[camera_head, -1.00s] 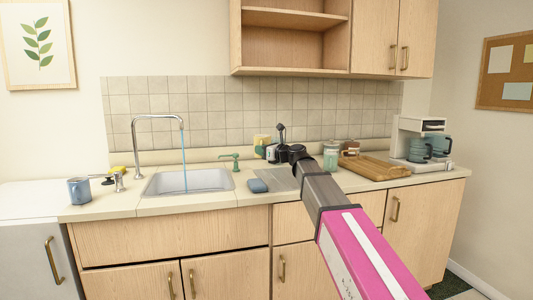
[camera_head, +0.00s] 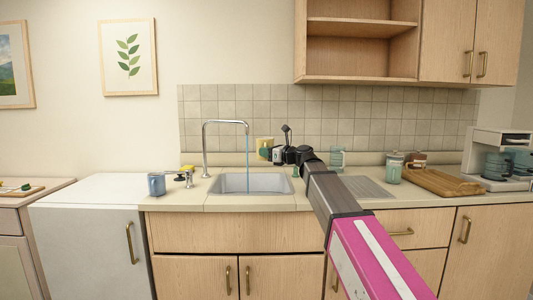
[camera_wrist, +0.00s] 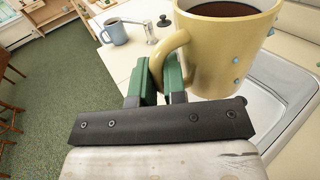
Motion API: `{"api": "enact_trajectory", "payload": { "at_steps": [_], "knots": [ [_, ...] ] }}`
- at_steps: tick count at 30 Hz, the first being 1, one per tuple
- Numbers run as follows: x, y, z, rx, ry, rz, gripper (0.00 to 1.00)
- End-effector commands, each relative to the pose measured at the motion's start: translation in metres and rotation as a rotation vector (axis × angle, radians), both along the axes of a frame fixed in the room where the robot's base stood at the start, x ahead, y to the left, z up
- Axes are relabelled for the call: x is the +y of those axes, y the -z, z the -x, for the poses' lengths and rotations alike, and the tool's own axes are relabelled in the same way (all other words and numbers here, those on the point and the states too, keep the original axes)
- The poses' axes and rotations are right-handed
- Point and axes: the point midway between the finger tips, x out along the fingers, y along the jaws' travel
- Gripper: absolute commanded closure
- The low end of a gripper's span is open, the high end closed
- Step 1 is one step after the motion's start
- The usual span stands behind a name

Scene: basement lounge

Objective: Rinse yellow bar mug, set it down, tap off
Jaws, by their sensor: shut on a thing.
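The yellow mug (camera_wrist: 228,48) with small blue dots holds dark liquid and is upright in the wrist view. My gripper (camera_wrist: 160,78) has its green fingers shut on the mug's handle. In the head view the mug (camera_head: 264,144) shows small beyond my gripper (camera_head: 280,154), just right of the water stream. The curved tap (camera_head: 205,148) is running, and its stream (camera_head: 247,150) falls into the sink basin (camera_head: 232,184).
A blue mug (camera_head: 156,185) stands on the counter left of the sink, near a soap dispenser (camera_head: 188,179). Glass jars (camera_head: 393,168), a wooden board (camera_head: 440,183) and a coffee machine (camera_head: 495,155) stand at right. A white cabinet (camera_head: 95,190) adjoins the counter.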

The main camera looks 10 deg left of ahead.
Motion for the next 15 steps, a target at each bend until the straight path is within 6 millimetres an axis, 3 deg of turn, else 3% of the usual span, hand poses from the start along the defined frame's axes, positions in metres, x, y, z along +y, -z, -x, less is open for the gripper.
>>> {"api": "enact_trajectory", "payload": {
  "at_steps": [15],
  "knots": [
    [0.012,0.004,-0.011,0.0,-0.001,-0.001,1.0]
  ]
}}
